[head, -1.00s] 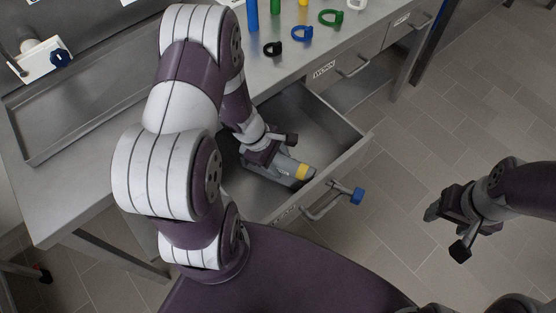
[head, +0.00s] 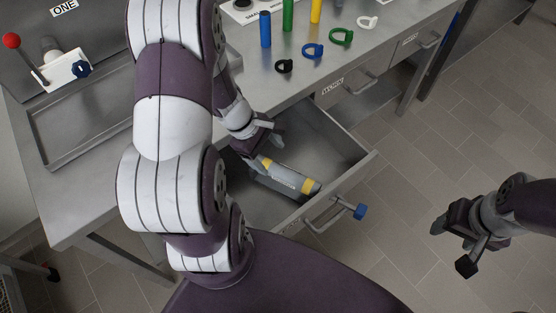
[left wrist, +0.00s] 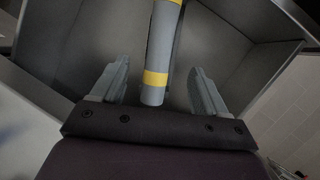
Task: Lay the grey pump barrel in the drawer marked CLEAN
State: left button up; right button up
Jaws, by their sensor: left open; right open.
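The grey pump barrel (head: 288,178), with a yellow band near each end, lies in the open drawer (head: 343,140). In the left wrist view the barrel (left wrist: 160,50) runs away from the camera, with its near end between the open fingers. My left gripper (head: 262,148) is open just above the barrel's far-left end and does not grip it. It also shows in the left wrist view (left wrist: 157,88). My right gripper (head: 452,243) is open and empty, over the floor at the right. The label on the open drawer's front cannot be read in these views.
The drawer front carries a handle with a blue piece (head: 360,211). Closed drawers (head: 358,82) with labels and handles sit to its right. Coloured cylinders and rings, such as a blue ring (head: 313,51), stand on the bench. A shallow metal tray (head: 50,160) is at the left. The floor at right is clear.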

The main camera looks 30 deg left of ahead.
pick_arm(q)
jog(key=shift+s+a+r, duration=0.1)
jog(key=shift+r, duration=0.45)
jog(key=s+d+r+m+y, duration=0.2)
jog(key=d+r+m+y, duration=0.2)
jog(key=m, duration=1.3)
notch_tip(320, 180, up, 4)
jog(key=shift+s+d+r+m, duration=0.15)
jog(key=shift+d+m, duration=0.25)
jog(key=shift+d, duration=0.7)
jog(key=shift+s, duration=0.1)
